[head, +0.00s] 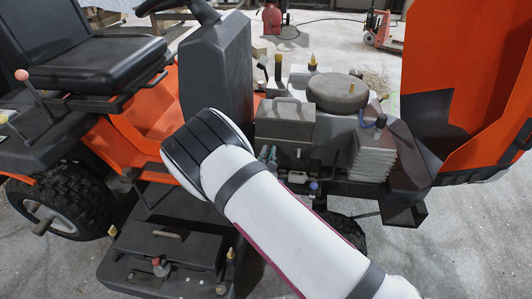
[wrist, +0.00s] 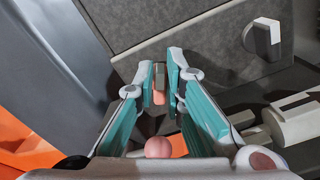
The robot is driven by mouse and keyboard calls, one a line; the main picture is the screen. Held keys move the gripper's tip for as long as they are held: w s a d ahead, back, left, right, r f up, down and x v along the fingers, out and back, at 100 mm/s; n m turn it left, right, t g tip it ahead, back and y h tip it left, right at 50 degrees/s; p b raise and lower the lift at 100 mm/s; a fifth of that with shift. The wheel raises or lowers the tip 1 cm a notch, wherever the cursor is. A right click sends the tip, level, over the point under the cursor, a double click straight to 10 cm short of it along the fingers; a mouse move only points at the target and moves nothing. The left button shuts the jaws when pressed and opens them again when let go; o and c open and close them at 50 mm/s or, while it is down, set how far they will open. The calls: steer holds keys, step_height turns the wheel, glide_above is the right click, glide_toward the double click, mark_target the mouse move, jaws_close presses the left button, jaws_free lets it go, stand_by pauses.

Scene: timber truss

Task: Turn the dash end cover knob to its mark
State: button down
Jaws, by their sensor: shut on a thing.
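In the wrist view, my gripper (wrist: 164,72) has its two teal-padded fingers around a small grey piece with an orange-pink lower part (wrist: 159,84). It appears to be the dash end cover knob, at the dark grey panel (wrist: 190,38). The fingertips hide much of it, and I cannot make out its mark or how far it is turned. Another knob (wrist: 263,38), grey with a pale face, stands on the panel to the right, apart from my fingers.
In the wrist view, a pink ball (wrist: 158,147) shows below the fingers and pale cylindrical fittings (wrist: 296,120) lie right. In the head view, the seat (head: 95,60) is left, the engine (head: 338,92) right of my arm, and the raised orange hood (head: 465,70) far right.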

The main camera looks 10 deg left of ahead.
steer(key=shift+f+m, duration=0.1)
steer(key=shift+m, duration=0.3)
steer(key=m, duration=0.4)
steer(key=m+b, duration=0.1)
steer(key=m, duration=0.1)
steer(key=shift+d+f, duration=0.3)
steer(key=shift+d, duration=0.05)
steer(key=m+b, duration=0.1)
steer(key=m, duration=0.1)
steer(key=f+m+b, duration=0.1)
steer(key=m+b, duration=0.1)
steer(key=m, duration=0.1)
steer(key=shift+d, duration=0.1)
steer(key=c, duration=1.3)
jaws_free()
steer(key=shift+r, duration=0.15)
steer(key=shift+c, duration=0.2)
